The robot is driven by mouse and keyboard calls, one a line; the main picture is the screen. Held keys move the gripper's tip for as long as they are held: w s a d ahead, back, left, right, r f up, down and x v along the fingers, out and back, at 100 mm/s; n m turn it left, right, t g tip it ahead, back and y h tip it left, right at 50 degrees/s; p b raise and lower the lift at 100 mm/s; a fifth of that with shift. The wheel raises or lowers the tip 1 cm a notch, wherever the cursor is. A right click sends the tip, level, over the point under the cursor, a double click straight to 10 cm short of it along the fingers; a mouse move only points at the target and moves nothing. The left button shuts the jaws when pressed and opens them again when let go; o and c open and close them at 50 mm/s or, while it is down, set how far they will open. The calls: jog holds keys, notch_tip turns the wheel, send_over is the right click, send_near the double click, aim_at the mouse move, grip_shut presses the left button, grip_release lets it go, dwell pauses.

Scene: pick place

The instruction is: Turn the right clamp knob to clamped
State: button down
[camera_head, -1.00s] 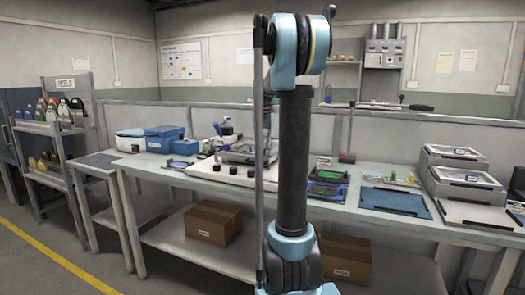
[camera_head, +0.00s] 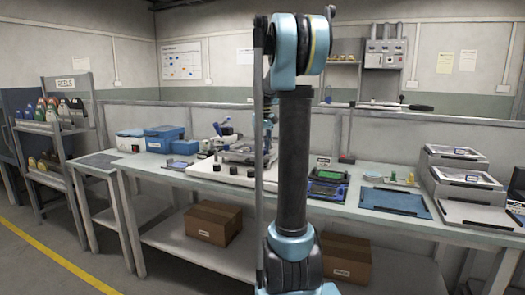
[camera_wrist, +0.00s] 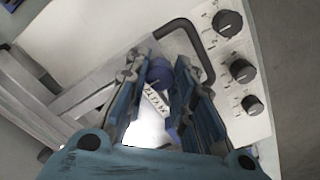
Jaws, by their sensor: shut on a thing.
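In the wrist view, a dark blue round clamp knob (camera_wrist: 160,72) stands between the blue fingers of my gripper (camera_wrist: 163,64). The fingers are shut on it, with their tips on both sides. A white label (camera_wrist: 154,102) with dark lettering lies just below the knob, partly framed by the fingers. The lettering is too blurred to read surely, and the knob's turn angle is hard to tell. In the head view, the pale fixture (camera_head: 237,172) sits on the bench, partly hidden by my arm.
A black bar handle (camera_wrist: 190,40) rises close to the right finger. Several black knobs (camera_wrist: 243,71) line the panel on the right. Grey rails (camera_wrist: 60,100) lie to the left. A blue mat (camera_head: 395,202) and stacked trays (camera_head: 465,180) stand farther right on the bench.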

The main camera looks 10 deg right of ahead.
jog(key=shift+w, duration=0.15)
jog(key=c, duration=1.3)
grip_release()
jog(key=shift+c, duration=0.2)
notch_tip(320, 180, up, 12)
jog(key=shift+f, duration=0.1)
jog(key=s+a+f+m+t, duration=0.1)
jog(key=s+a+f, duration=0.1)
jog(key=s+f, duration=0.6)
jog(key=s+a+f, duration=0.2)
jog(key=s+f, duration=0.2)
jog(key=s, duration=0.9)
jog(key=s+a+f+t, duration=0.1)
jog(key=s+f, duration=1.4)
jog(key=f, duration=0.5)
jog(key=shift+s+m, duration=0.3)
jog(key=shift+m, duration=0.1)
